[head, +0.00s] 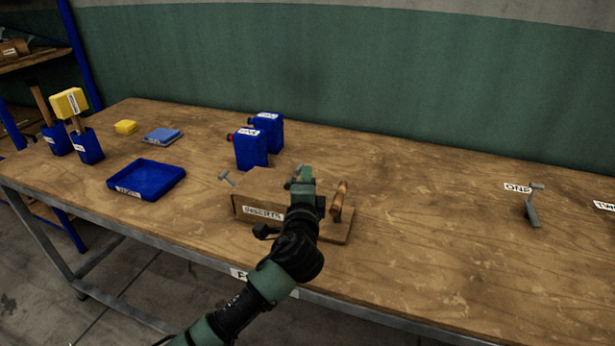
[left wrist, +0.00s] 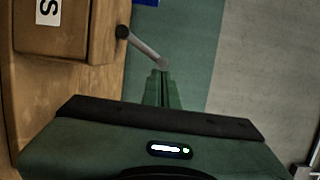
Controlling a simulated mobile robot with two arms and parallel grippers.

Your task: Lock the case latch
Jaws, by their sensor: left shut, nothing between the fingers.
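A wooden case (head: 272,183) with a white label on its front stands in the middle of the table; part of it is in the left wrist view (left wrist: 60,42). My left gripper (head: 303,173) is shut and empty, over the right part of the case in the head view. In the left wrist view its closed fingers (left wrist: 163,78) point at the free end of a grey lever (left wrist: 148,48) with a dark round pivot, beside the case. The tips are very close to the lever; I cannot tell whether they touch. In the head view my arm hides part of the case. My right gripper is out of view.
A brown wooden handle (head: 338,200) stands right of the gripper. A grey lever piece (head: 227,178) is at the case's left. Blue canisters (head: 250,149) stand behind it; a blue tray (head: 146,180) lies left. The table right of the case is largely clear.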

